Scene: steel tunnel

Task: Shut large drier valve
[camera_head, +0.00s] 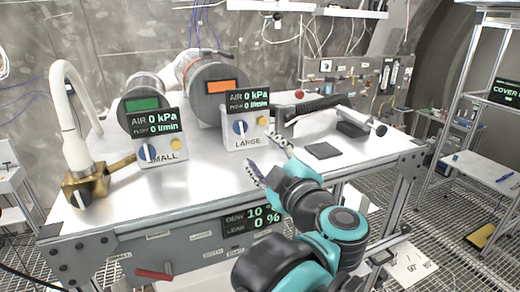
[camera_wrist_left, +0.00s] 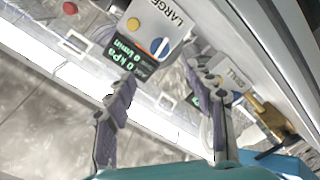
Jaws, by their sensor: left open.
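The LARGE box (camera_head: 245,142) stands on the steel bench in front of the large drier cylinder (camera_head: 214,98). It carries a blue knob (camera_head: 240,127) with a pale pointer that looks roughly upright, and a yellow button (camera_head: 263,120). Its display above (camera_head: 248,99) reads 0 kPa. In the left wrist view the blue knob (camera_wrist_left: 131,47) and yellow button (camera_wrist_left: 133,24) lie beyond the fingertips. My left gripper (camera_head: 262,152) is open and empty, just in front of the box's lower right, apart from the knob. My right gripper is not in view.
A SMALL box (camera_head: 162,152) with a similar knob stands to the left, beside a white hose on a brass valve (camera_head: 88,185). A black-handled tool (camera_head: 315,107) and a dark pad (camera_head: 322,150) lie on the right. The bench front between is clear.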

